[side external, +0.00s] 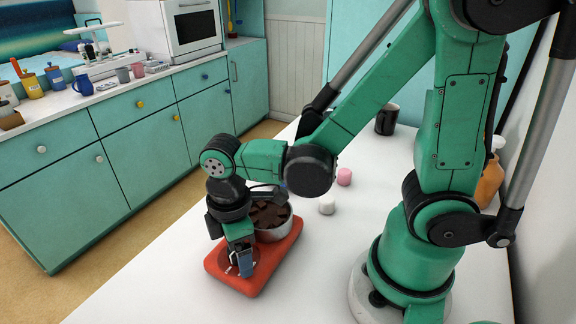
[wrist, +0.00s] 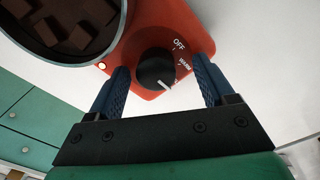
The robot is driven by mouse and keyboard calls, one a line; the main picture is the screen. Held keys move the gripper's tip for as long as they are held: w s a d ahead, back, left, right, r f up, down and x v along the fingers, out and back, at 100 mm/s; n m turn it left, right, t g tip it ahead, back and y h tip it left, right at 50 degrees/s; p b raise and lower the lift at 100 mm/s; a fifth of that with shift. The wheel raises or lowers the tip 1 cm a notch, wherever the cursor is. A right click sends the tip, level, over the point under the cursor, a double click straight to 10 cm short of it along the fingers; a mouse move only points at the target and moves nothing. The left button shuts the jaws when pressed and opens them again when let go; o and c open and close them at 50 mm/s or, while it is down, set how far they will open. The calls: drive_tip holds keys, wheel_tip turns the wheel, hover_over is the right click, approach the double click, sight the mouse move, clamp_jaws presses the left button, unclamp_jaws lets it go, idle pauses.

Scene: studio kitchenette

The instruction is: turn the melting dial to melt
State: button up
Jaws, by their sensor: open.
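The red melting unit (side external: 275,262) sits on the white worktop, with a metal pot (side external: 288,224) of dark chocolate pieces on it. In the wrist view, the black round dial (wrist: 152,68) is on the red base (wrist: 145,38). Its white pointer is towards the lower right, past OFF and WARM; a further label there is too small to read. A small light glows left of the dial. My gripper (wrist: 161,66) is open, its blue fingers on either side of the dial with gaps visible. In the side view, my gripper (side external: 240,262) hides the dial.
A white marshmallow (side external: 327,206) and a pink one (side external: 344,177) lie behind the unit. A black mug (side external: 387,121) and an orange bottle (side external: 490,186) stand farther back. The worktop in front of the unit is clear.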

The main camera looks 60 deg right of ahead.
sight(252, 216)
drive_tip(key=n, duration=0.7)
drive_tip(key=shift+n, duration=0.4)
drive_tip(key=shift+r+n, duration=0.3)
drive_tip(key=shift+n, duration=0.2)
wheel_tip(252, 216, up, 5)
drive_tip(key=shift+f, duration=0.1)
drive_tip(key=m, duration=0.2)
drive_tip(key=d+r+m+t, duration=0.1)
drive_tip(key=d+m, duration=0.1)
drive_tip(key=m, duration=0.1)
drive_tip(key=shift+w+r+m+t+y, duration=0.15)
drive_tip(key=shift+w+m+t+y, duration=0.15)
drive_tip(key=shift+w+t, duration=0.1)
drive_tip(key=d+m+t, duration=0.1)
drive_tip(key=m, duration=0.2)
drive_tip(key=d+r+m+t, duration=0.1)
drive_tip(key=m, duration=0.2)
drive_tip(key=w+d+r+m+t, duration=0.1)
drive_tip(key=m, duration=0.2)
drive_tip(key=shift+w+d, duration=0.1)
drive_tip(key=shift+d, duration=0.05)
drive_tip(key=m, duration=0.1)
drive_tip(key=d+m+t, duration=0.1)
drive_tip(key=m, duration=0.1)
drive_tip(key=r+m+t, duration=0.1)
drive_tip(key=m, duration=0.1)
drive_tip(key=shift+w+d, duration=0.2)
drive_tip(key=shift+d, duration=0.2)
